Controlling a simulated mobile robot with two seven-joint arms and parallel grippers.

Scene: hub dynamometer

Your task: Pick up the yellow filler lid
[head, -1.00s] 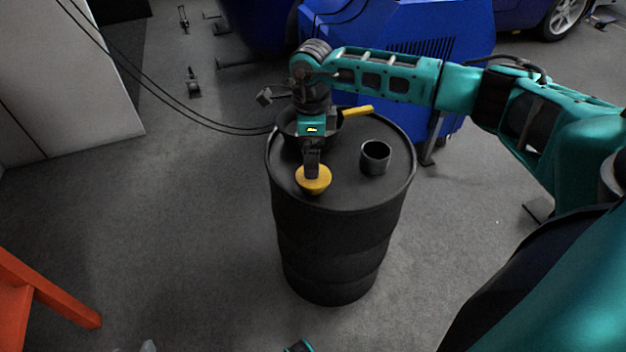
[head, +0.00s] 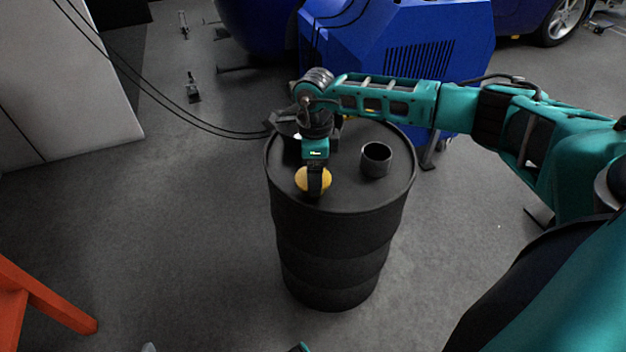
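The yellow filler lid (head: 301,181) is at the near left of the black drum's top (head: 345,195). My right gripper (head: 315,188) points down at the lid from above. One dark finger crosses the front of the lid, with yellow showing on both sides of it. The other finger is hidden, so I cannot tell whether the fingers are closed on the lid or still apart around it. My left gripper is out of view.
An open black cup (head: 376,160) stands on the drum top, right of the lid. A dark object behind my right wrist is mostly hidden. A blue machine (head: 410,50) stands behind the drum. An orange frame (head: 40,300) is at lower left. The floor left of the drum is clear.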

